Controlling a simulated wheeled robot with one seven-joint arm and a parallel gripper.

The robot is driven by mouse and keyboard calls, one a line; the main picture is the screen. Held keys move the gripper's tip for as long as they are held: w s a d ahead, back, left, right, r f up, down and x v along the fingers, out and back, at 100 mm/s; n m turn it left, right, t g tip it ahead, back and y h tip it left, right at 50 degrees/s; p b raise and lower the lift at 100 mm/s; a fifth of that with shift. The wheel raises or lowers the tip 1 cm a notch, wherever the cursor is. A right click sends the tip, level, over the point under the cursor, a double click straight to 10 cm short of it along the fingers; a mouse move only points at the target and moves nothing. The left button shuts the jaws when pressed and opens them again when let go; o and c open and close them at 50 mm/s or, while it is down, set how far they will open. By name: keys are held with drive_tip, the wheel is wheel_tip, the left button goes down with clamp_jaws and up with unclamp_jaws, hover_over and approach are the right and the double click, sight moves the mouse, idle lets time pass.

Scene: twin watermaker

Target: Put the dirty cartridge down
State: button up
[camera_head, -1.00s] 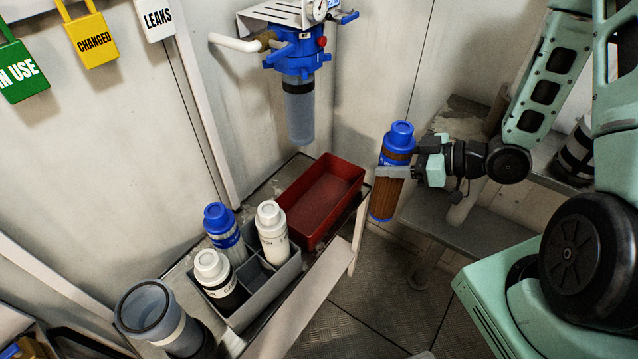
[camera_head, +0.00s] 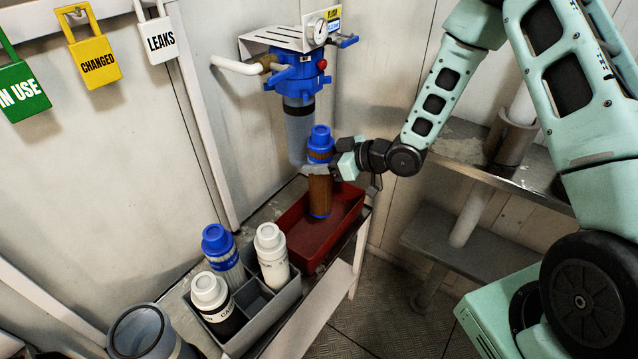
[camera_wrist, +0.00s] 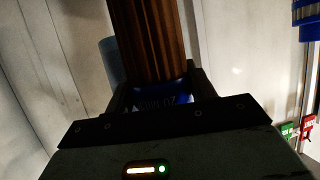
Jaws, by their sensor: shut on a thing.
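The dirty cartridge (camera_head: 320,192) has a brown pleated body with a blue cap on top and a blue bottom rim. My gripper (camera_head: 318,168) is shut on it just below the cap and holds it upright. In the head view the cartridge overlaps the red tray (camera_head: 292,243); I cannot tell whether its bottom touches the tray floor. No other item shows in the tray. In the wrist view the brown pleats (camera_wrist: 150,40) and the blue cap with lettering (camera_wrist: 160,99) show between the fingers.
A grey cup (camera_head: 140,332) stands at the front left. The blue filter head (camera_head: 298,75) with its grey housing (camera_head: 298,130) hangs behind the held cartridge.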

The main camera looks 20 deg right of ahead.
sight(319, 186)
wheel_tip(319, 186, down, 8)
drive_tip(key=shift+r+p, duration=0.15)
drive_tip(key=shift+p, duration=0.15)
drive_tip(key=shift+w+a+f, duration=0.15)
drive_tip(key=shift+w+f, duration=0.05)
drive_tip(key=shift+f, duration=0.25)
drive_tip(key=shift+f, duration=0.15)
drive_tip(key=o, duration=1.5)
